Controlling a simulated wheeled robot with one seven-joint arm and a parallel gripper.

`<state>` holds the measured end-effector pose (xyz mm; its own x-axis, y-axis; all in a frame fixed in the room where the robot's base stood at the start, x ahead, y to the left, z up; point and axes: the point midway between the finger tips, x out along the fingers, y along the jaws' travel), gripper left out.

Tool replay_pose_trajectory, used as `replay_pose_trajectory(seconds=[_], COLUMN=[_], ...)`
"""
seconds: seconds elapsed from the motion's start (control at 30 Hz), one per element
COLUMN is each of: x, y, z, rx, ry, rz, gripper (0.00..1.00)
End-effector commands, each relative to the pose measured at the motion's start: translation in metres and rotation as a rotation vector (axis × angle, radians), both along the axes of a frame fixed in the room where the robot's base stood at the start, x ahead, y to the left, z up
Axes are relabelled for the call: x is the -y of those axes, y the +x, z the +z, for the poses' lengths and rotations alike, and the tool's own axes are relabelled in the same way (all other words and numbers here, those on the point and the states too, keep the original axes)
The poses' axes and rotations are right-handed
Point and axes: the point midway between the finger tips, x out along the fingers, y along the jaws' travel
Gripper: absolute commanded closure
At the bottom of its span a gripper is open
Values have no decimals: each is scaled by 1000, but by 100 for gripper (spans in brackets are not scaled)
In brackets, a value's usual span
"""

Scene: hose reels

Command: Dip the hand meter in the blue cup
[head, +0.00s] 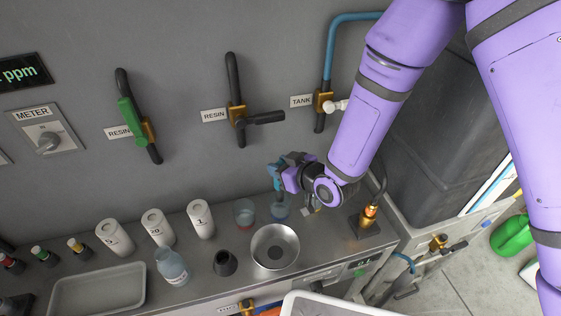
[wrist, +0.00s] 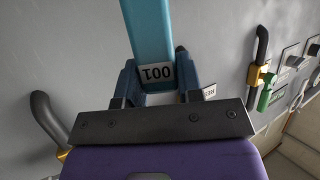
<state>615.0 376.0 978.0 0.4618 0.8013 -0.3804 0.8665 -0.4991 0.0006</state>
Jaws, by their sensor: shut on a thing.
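The wrist view shows the meter's body (wrist: 147,32) between the two dark fingers of my gripper (wrist: 160,80). In the head view the gripper is just above the blue cup (head: 280,212), a small clear cup with blue contents near the back of the counter. The meter's lower end is hard to make out there, so I cannot tell if it touches the liquid. A clear cup with red contents (head: 244,214) stands just left.
Several white canisters (head: 200,219) line the wall. A brass fitting (head: 368,218) rises on the right. Wall valves (head: 240,122) hang above.

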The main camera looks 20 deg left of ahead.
Motion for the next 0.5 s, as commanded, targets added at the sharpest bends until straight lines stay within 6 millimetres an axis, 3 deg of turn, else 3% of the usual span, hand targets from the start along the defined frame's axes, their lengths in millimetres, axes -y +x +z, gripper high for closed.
replay_pose_trajectory(seconds=[0.5], x=[0], y=[0], z=[-27], rx=[-1], ry=[0], rz=[0], gripper=[100])
